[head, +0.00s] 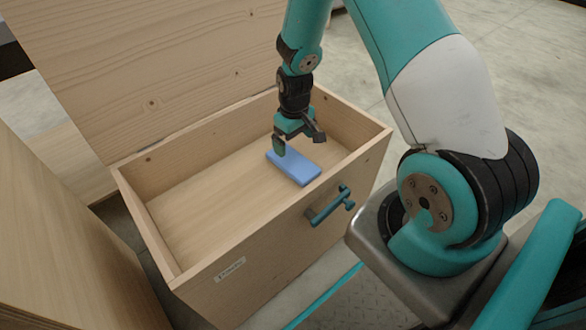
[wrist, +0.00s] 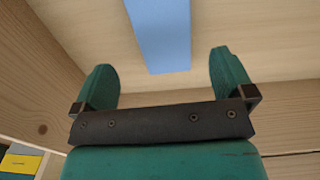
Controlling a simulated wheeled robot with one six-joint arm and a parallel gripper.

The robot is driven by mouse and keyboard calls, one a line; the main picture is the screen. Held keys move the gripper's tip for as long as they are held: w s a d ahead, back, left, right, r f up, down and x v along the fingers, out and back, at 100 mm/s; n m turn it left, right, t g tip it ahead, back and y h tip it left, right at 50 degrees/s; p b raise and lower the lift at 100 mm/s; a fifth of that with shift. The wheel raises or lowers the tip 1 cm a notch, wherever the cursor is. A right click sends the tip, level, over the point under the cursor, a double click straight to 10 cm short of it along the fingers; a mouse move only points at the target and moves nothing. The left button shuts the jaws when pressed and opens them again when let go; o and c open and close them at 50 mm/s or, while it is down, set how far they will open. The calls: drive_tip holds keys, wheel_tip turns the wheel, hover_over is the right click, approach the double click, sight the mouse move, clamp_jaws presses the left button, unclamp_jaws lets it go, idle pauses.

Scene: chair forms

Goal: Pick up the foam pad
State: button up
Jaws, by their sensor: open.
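The foam pad (head: 296,168) is a blue flat block lying on the floor of an open wooden drawer (head: 205,258), in its right part. My gripper (head: 297,142) is inside the drawer, just above the pad's far end in the head view. Its green fingers are apart. In the wrist view the pad (wrist: 160,35) lies ahead of my gripper (wrist: 162,75), in line with the gap between the open fingers, and nothing is held. Its far end is cut off by the top of that view. I cannot tell whether a finger touches the pad.
The drawer's walls surround the pad, and its left floor is bare. A teal handle (head: 329,206) and a small label (head: 230,269) are on the front. A wooden panel (head: 150,70) rises behind. Another wooden panel (head: 60,230) stands at the left.

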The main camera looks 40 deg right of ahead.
sight(293, 160)
drive_tip(key=f+b, duration=0.2)
drive_tip(key=f, duration=0.2)
drive_tip(key=f+b, duration=0.1)
drive_tip(key=f, duration=0.3)
drive_tip(key=shift+w+a+b, duration=0.15)
drive_tip(key=shift+w+b, duration=0.05)
drive_tip(key=shift+b, duration=0.2)
drive_tip(key=c, duration=0.8)
drive_tip(key=shift+r, duration=0.1)
